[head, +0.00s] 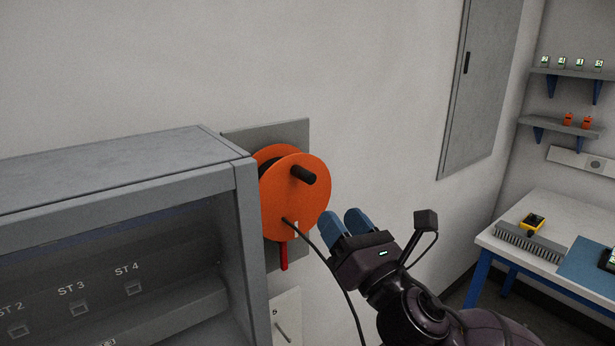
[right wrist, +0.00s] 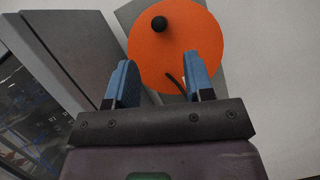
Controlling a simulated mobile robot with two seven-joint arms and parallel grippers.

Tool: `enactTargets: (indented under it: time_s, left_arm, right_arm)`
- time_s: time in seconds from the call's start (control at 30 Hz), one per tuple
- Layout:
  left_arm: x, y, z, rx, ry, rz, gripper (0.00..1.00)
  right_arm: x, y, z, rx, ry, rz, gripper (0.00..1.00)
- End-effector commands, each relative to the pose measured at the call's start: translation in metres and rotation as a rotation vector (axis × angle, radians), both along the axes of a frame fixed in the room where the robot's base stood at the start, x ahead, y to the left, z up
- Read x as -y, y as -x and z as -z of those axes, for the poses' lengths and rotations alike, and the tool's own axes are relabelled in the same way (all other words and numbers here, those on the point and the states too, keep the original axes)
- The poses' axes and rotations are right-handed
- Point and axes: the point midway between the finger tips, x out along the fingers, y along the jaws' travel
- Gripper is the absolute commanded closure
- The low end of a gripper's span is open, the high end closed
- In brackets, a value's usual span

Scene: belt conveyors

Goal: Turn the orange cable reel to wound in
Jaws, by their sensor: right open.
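The orange cable reel (head: 290,205) is mounted on a grey plate on the wall, beside the grey cabinet. It has a black crank knob (head: 304,175) at its upper right in the head view. A black cable leaves the disc low down and hangs in front of my right gripper. A red tab shows below the reel. My right gripper (head: 345,222) is open and empty, just right of and below the disc, with blue fingers toward it. In the right wrist view the reel (right wrist: 177,50) and its knob (right wrist: 159,24) lie beyond the open fingers (right wrist: 160,82). My left gripper is out of view.
The grey cabinet (head: 120,170) with labelled stations stands close on the left, its edge near the reel. A wall cabinet (head: 488,85) hangs to the right. A workbench (head: 550,235) and shelves are at far right. The wall right of the reel is clear.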

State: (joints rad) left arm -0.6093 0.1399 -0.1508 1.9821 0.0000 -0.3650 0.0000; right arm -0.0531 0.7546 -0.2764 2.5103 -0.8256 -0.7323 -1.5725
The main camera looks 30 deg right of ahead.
Motion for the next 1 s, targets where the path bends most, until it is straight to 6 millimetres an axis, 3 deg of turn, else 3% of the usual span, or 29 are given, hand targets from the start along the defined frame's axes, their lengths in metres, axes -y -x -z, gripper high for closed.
enactTargets:
  time_s: [0.43, 0.8, 1.0]
  left_arm:
    - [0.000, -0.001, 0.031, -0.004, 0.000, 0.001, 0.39]
    - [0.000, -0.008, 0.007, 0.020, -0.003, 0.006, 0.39]
    - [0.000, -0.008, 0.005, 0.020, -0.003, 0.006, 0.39]
  right_arm:
    - [-0.001, -0.025, -0.006, 0.001, 0.003, -0.002, 0.52]
    - [-0.003, -0.080, -0.033, 0.000, 0.000, 0.000, 0.52]
    - [-0.003, -0.096, -0.038, -0.001, 0.000, -0.001, 0.52]
